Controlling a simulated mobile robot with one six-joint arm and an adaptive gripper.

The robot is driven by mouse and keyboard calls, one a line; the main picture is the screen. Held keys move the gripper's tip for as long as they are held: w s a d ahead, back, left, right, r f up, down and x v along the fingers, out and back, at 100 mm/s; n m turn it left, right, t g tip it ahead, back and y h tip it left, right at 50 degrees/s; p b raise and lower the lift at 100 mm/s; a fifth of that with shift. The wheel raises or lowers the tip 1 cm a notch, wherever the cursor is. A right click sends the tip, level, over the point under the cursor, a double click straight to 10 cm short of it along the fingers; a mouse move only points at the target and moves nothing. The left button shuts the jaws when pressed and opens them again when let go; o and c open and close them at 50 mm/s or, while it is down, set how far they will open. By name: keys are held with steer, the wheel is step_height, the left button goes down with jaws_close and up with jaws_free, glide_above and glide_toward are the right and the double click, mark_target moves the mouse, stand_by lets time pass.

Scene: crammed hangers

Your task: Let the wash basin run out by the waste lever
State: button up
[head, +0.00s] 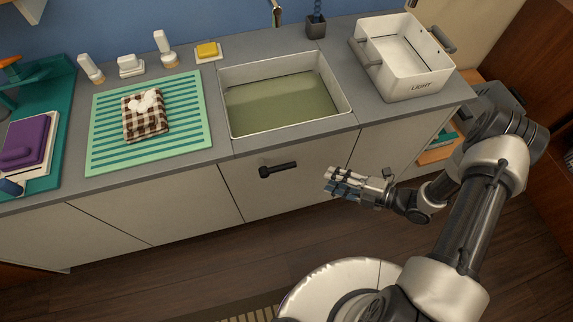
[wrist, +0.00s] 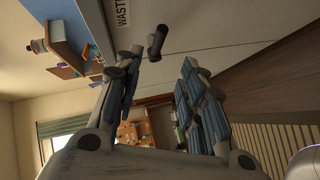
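The wash basin (head: 224,92) is set into the grey counter and holds murky greenish water (head: 282,102). The waste lever (head: 280,169) is a black handle on the cabinet front below the basin, lying nearly level in the head view. In the wrist view the lever (wrist: 157,43) shows just beyond the fingertips, beside a white label (wrist: 122,12) reading "WAST", the rest cut off. My gripper (head: 331,181) is to the right of the lever, apart from it. In the wrist view my gripper (wrist: 163,60) is open, with nothing between its fingers.
A striped mat (head: 105,130) with a checked cloth (head: 147,122) lies to the left. A tap (head: 277,13) rises behind the basin. The floor (head: 170,270) before the cabinets looks clear.

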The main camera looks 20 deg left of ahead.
mark_target(288, 168)
steer(key=b+x, duration=0.2)
steer(key=x, duration=0.6)
steer(key=b+x, duration=0.2)
steer(key=x, duration=0.7)
steer(key=shift+s+a, duration=0.15)
steer(key=shift+a, duration=0.15)
jaws_close()
